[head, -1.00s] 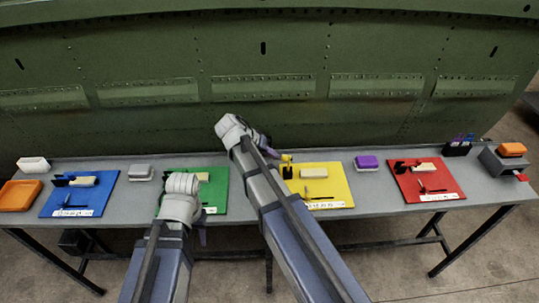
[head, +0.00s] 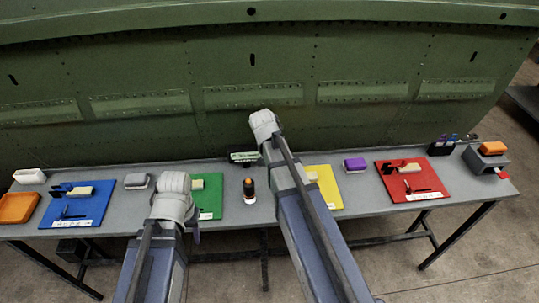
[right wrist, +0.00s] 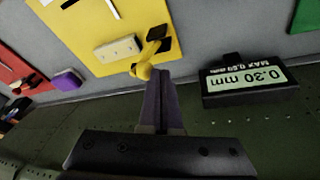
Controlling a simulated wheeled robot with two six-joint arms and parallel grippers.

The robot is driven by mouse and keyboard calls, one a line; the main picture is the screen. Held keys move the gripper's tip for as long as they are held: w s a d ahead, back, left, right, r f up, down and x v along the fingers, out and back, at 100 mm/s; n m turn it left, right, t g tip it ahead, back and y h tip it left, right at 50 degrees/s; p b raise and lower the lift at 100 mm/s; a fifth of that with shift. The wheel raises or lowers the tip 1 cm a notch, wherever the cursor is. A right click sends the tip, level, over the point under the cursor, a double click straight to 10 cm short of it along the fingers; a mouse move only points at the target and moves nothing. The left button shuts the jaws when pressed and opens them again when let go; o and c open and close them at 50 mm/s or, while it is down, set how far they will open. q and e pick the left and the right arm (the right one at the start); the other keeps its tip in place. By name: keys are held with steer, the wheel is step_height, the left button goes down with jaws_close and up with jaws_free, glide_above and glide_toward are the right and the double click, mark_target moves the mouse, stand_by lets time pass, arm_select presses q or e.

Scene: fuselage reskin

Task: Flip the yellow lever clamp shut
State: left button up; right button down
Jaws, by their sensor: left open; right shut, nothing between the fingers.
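The yellow lever clamp (right wrist: 148,58) shows in the right wrist view as a dark base with a yellow-tipped lever, on the yellow board (right wrist: 110,35). My right gripper (right wrist: 157,78) is shut and empty, its fingertips right beside the yellow tip; I cannot tell whether they touch. In the head view my right arm hides the clamp and its gripper, and the yellow board (head: 327,190) shows only in part. My left gripper (head: 197,236) is open, mostly hidden behind its wrist, near the table's front edge by the green board.
A gauge reading 0.30 mm (right wrist: 248,82) stands beside the yellow board. A purple block (head: 355,164) and a red board (head: 412,182) lie to the right. The green fuselage panel rises behind.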

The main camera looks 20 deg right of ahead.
steer(key=shift+s+d+r+y, duration=0.1)
steer(key=shift+s+d+y, duration=0.05)
steer(key=shift+d+y, duration=0.35)
steer(key=shift+s+d+y, duration=0.15)
steer(key=shift+d+y, duration=0.25)
steer(key=shift+d, duration=0.05)
steer(key=shift+s+d+f+m+t+y, duration=0.15)
steer(key=shift+d+t+y, duration=0.1)
steer(key=shift+d+y, duration=0.2)
steer(key=shift+d+f+m+t+y, duration=0.15)
steer(key=shift+d+t+y, duration=0.1)
steer(key=shift+d+y, duration=0.15)
steer(key=shift+s+d+y+b, duration=0.15)
steer(key=shift+d+y+b, duration=0.35)
steer(key=shift+y, duration=0.35)
steer(key=shift+r, duration=0.1)
steer(key=shift+r+p, duration=0.65)
steer(key=shift+p, duration=0.1)
